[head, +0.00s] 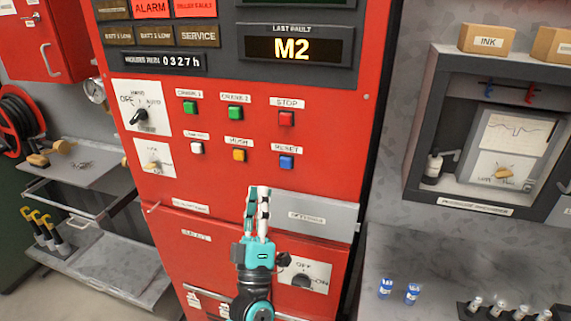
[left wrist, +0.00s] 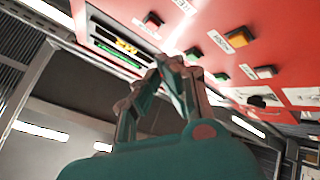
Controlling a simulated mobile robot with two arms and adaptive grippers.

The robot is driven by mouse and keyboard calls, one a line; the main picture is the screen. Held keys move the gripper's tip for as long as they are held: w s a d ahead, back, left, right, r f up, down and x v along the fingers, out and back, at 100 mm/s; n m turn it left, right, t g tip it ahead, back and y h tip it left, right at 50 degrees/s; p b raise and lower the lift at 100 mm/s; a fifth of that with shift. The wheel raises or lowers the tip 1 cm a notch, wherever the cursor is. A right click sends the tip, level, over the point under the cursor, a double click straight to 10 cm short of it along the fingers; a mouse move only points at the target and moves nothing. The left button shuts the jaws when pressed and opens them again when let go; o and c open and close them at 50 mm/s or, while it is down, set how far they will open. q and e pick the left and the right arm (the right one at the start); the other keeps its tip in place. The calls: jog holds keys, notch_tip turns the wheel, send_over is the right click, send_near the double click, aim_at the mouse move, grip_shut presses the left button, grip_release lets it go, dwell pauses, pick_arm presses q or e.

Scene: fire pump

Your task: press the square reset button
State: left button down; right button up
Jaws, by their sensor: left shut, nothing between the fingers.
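The square blue reset button (head: 286,162) sits under a RESET label on the red panel (head: 335,120), at the right end of the lower button row. In the head view my left gripper (head: 259,190) points up in front of the panel, below and a little left of this button. Its fingers are together and empty, and they show apart from the button in the picture. In the left wrist view the fingers (left wrist: 172,65) reach toward the panel, and I cannot make out the blue button there. My right gripper is not in view.
An orange button (head: 239,155) is left of the blue one, and a red stop button (head: 286,119) is above it. A rotary switch (head: 302,280) is low on the panel. A grey recorder cabinet (head: 423,130) stands at right; a shelf (head: 75,165) is at left.

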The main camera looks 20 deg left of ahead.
aim_at(286, 163)
pick_arm(q)
jog(key=shift+w, duration=0.15)
jog(key=w+b, duration=0.3)
jog(key=w, duration=0.5)
jog(key=shift+w+d, duration=0.15)
jog(key=shift+w, duration=0.15)
dwell(0.3)
jog(key=shift+w+b, duration=0.1)
jog(key=shift+b, duration=0.25)
dwell(0.5)
jog(key=shift+w, duration=0.35)
